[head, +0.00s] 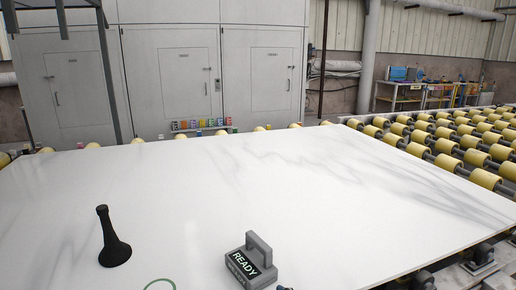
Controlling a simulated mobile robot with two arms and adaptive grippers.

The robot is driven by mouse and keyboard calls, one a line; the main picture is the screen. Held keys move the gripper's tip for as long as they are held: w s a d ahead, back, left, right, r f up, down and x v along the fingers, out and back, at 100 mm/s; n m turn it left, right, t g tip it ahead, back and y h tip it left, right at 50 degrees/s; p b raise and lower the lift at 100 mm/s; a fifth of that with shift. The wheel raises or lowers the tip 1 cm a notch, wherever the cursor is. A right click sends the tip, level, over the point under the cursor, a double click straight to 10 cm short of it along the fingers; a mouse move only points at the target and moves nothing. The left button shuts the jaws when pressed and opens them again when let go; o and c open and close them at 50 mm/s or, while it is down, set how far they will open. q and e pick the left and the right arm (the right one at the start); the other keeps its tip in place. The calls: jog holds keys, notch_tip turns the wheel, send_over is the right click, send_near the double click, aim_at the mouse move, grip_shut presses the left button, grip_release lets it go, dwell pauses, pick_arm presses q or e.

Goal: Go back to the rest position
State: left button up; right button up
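Neither of my grippers shows in the head view. A large white stone slab (300,185) with grey veins fills the middle of the view. On it, at the front left, stands a black flared object (114,250) with a narrow neck and wide base. To its right, near the front edge of the view, sits a grey block with a handle (259,250) and a dark label reading "READY"; the smaller line below is hard to read. Part of a thin green ring (160,282) shows at the bottom edge, cut off by the frame.
Yellow rollers (447,161) on a conveyor run along the right and behind the slab. Grey cabinets (180,85) stand at the back, with several small coloured items (200,124) in front. A workbench (420,90) stands far right. Most of the slab is bare.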

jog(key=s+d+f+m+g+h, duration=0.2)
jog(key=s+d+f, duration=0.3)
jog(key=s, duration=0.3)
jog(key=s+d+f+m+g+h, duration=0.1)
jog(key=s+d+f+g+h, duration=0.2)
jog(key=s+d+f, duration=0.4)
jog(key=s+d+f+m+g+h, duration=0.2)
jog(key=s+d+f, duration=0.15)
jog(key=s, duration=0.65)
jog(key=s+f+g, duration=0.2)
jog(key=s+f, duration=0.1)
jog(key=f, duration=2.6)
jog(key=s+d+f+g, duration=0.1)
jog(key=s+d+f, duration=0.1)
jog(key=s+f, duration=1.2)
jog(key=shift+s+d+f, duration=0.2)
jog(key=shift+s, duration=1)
